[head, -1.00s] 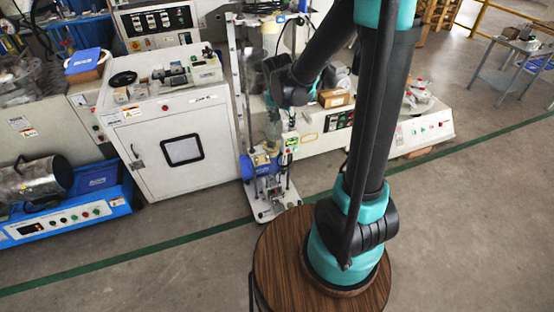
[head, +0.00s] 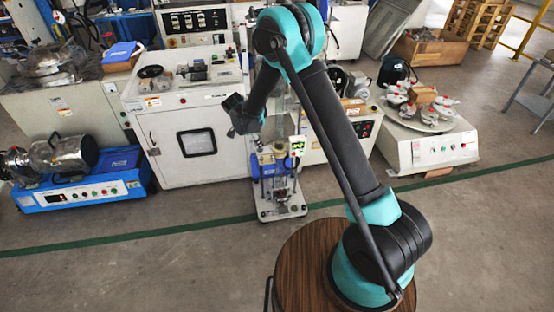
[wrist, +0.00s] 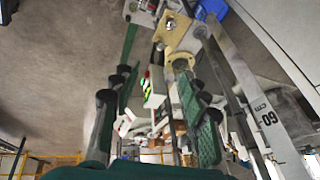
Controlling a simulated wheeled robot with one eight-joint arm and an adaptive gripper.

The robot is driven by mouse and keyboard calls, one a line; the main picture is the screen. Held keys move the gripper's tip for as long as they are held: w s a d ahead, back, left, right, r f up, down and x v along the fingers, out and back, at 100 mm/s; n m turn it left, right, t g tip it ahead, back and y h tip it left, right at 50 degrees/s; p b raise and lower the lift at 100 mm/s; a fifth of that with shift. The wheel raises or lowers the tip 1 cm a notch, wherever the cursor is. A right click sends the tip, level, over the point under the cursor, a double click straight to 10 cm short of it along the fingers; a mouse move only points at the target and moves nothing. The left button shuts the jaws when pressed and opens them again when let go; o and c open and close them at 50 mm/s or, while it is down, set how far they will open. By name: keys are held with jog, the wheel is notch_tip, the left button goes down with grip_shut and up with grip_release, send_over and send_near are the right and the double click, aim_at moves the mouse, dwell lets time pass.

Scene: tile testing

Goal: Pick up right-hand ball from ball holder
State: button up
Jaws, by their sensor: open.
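My gripper (head: 243,114) hangs dark and small just above and left of the narrow test stand (head: 272,168) in the head view. In the wrist view my gripper (wrist: 155,82) is open, with its two green-padded fingers apart and no object seen held between them. Beyond the fingertips is a beige-yellow block (wrist: 180,32) with a small shiny silver shape (wrist: 170,24) on it. I cannot tell whether that shape is a ball. I cannot make out the ball holder or a right-hand ball surely in either view.
A white cabinet (head: 190,115) is left of the stand, and a blue machine (head: 90,185) is farther left. A round machine with clamps (head: 425,125) is at right. The front-left floor is clear.

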send_over(271, 157)
jog(key=s+a, duration=0.2)
notch_tip(271, 157, down, 11)
jog(key=shift+d+x, duration=0.1)
jog(key=shift+x, duration=1.2)
jog(key=shift+d+x, duration=0.15)
jog(key=shift+x, duration=1.15)
jog(key=shift+w+r, duration=0.1)
jog(key=shift+r, duration=0.05)
grip_shut()
